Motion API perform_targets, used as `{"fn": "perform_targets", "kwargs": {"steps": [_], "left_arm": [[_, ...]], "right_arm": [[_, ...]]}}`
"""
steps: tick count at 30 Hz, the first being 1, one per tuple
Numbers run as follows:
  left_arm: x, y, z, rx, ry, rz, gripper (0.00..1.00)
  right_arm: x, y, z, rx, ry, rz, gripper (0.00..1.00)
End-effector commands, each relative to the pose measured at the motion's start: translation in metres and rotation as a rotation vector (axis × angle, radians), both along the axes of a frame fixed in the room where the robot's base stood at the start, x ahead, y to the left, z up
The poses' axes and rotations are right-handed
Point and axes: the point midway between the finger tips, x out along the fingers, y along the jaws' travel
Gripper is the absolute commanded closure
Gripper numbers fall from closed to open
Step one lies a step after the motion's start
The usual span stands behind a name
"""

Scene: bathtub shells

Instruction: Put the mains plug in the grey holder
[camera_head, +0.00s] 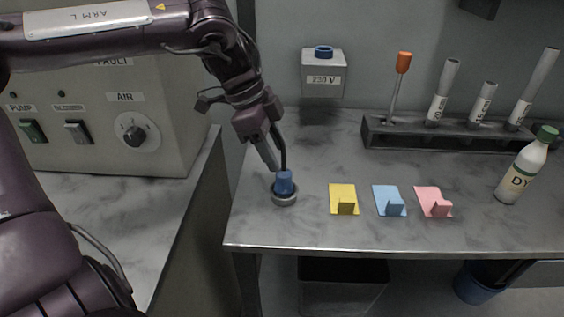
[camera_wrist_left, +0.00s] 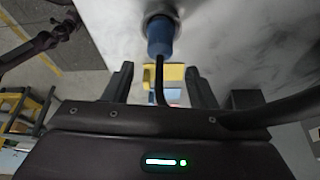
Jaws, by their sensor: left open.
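The blue mains plug (camera_head: 284,181) stands upright in the round grey holder (camera_head: 285,200) near the left front of the bench, with a black cable rising from its top. In the left wrist view the plug (camera_wrist_left: 160,38) sits in the grey ring of the holder (camera_wrist_left: 158,10). My left gripper (camera_head: 275,160) is just above the plug. Its fingers (camera_wrist_left: 160,75) are apart, and the cable runs between them while the plug lies beyond the fingertips.
A white 230 V box (camera_head: 322,78) with a blue top is at the back. Yellow (camera_head: 341,193), blue (camera_head: 386,194) and pink (camera_head: 428,194) pieces lie right of the holder. A tube rack (camera_head: 450,137) and a bottle (camera_head: 522,172) stand further right. A control panel (camera_head: 110,110) is at left.

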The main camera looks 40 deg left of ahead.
Motion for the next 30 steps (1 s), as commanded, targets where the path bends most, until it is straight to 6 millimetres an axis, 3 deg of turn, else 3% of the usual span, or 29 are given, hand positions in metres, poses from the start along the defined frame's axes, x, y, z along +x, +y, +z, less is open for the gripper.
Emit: {"fn": "perform_targets", "kwargs": {"steps": [3,10,30], "left_arm": [[-0.003,0.010,0.027,0.002,-0.004,0.002,0.48],[-0.010,0.021,0.057,0.000,-0.001,0.000,0.48],[-0.011,0.024,0.064,-0.001,0.001,0.001,0.48]], "right_arm": [[-0.002,-0.001,0.000,0.000,-0.003,0.001,1.00],[-0.004,-0.002,-0.001,-0.001,-0.004,0.002,1.00],[-0.010,0.001,-0.003,0.004,0.002,0.001,1.00]]}}
